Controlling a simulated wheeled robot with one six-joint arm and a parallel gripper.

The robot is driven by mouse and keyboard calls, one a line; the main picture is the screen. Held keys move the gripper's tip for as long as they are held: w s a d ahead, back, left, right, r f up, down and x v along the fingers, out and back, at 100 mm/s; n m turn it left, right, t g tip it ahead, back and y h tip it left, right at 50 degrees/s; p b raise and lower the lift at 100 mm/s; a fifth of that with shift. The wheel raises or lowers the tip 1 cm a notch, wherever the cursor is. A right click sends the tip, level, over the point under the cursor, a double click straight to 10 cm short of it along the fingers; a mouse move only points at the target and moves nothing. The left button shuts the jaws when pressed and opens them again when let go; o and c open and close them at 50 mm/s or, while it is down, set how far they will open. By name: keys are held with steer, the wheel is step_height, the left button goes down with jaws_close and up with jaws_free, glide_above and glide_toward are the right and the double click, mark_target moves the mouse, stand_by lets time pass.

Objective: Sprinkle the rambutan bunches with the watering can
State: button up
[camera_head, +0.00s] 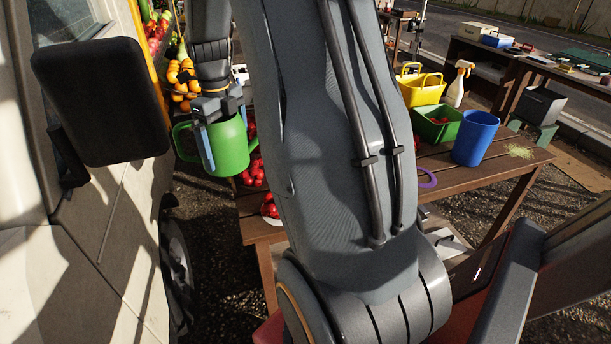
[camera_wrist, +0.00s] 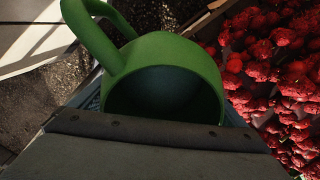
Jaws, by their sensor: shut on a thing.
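The green watering can (camera_head: 229,146) hangs in my gripper (camera_head: 207,135) at the left of the head view, beside the truck and near the left end of the wooden table. My gripper is shut on it. In the wrist view the can (camera_wrist: 165,62) shows its open top and a looped handle at upper left. The inside is dark, so I cannot tell what it holds. The red rambutan bunches (camera_wrist: 282,70) fill the right side of the wrist view, beside the can. In the head view a few red bunches (camera_head: 269,209) show on the table, mostly hidden behind the can and my arm.
The cream truck side and its black mirror (camera_head: 100,100) stand close left of the can. The wooden table (camera_head: 492,167) holds a blue cup (camera_head: 475,138), a green bin (camera_head: 437,131), a yellow basket (camera_head: 420,92) and a spray bottle (camera_head: 458,84). My arm blocks the middle.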

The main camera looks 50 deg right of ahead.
steer(key=shift+m, duration=0.6)
steer(key=w+a+f+p, duration=0.1)
steer(key=a+p, duration=0.1)
steer(key=w+a+f+p, duration=0.1)
steer(key=a+f+p, duration=0.3)
steer(key=shift+w+f+p, duration=0.15)
steer(key=shift+w+p, duration=0.15)
steer(key=shift+w, duration=0.1)
step_height(320, 180, down, 10)
steer(key=a+p, duration=0.2)
steer(key=shift+w+a+m+p, duration=0.2)
steer(key=shift+a+m+p, duration=0.1)
steer(key=shift+a+p, duration=0.1)
step_height(320, 180, up, 6)
steer(key=s+d+t+y, duration=0.1)
steer(key=t+y, duration=0.1)
steer(key=shift+y, duration=0.4)
steer(key=shift+s+d+r+t+y, duration=0.2)
steer(key=shift+d+r+t, duration=0.05)
steer(key=shift+r, duration=0.35)
steer(key=shift+s+d+r+t+y, duration=0.15)
steer(key=shift+d+r+t+y, duration=0.1)
steer(key=shift+r, duration=0.35)
steer(key=shift+s+d+r+t+y+b, duration=0.15)
steer(key=shift+r+y+b, duration=0.15)
steer(key=shift+b, duration=0.35)
steer(key=shift+s+d+r+t+y+b, duration=0.15)
steer(key=shift+r+b, duration=0.25)
steer(key=shift+b, duration=0.2)
stand_by(0.4)
